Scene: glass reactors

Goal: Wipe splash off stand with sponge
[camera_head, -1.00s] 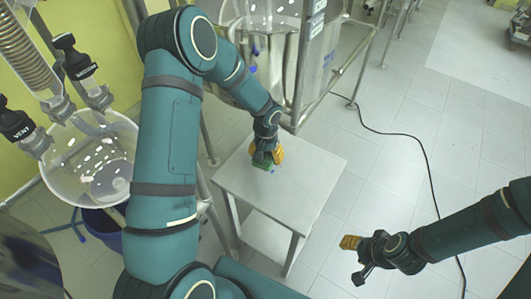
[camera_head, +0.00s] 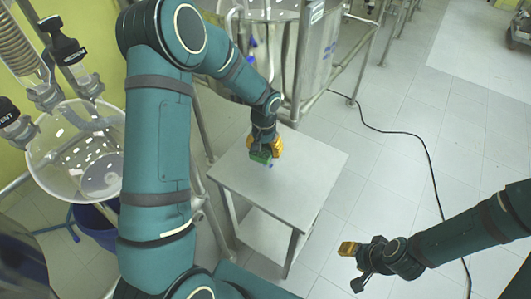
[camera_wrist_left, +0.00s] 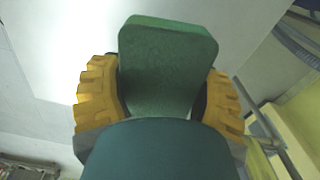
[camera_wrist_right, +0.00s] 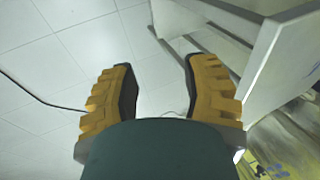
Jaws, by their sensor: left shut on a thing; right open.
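The green sponge (camera_head: 260,157) is held between the yellow fingers of my left gripper (camera_head: 265,150). It also shows upright between both fingers in the left wrist view (camera_wrist_left: 165,65). The stand (camera_head: 305,170) is a small table with a pale grey top and a lower shelf. The sponge is at or just above the far left part of the top; contact is hard to tell. A small blue spot, seemingly the splash (camera_head: 271,165), shows at the sponge's right edge; the sponge may hide more. My right gripper (camera_head: 348,248) is open and empty, right of the stand, also in its wrist view (camera_wrist_right: 162,95).
A steel vessel in a frame (camera_head: 310,60) stands behind the stand. A clear glass bowl (camera_head: 85,155) with black-handled valves hangs at left, above a blue bucket (camera_head: 98,222). A black cable (camera_head: 425,150) crosses the tiled floor at right, which is otherwise mostly clear.

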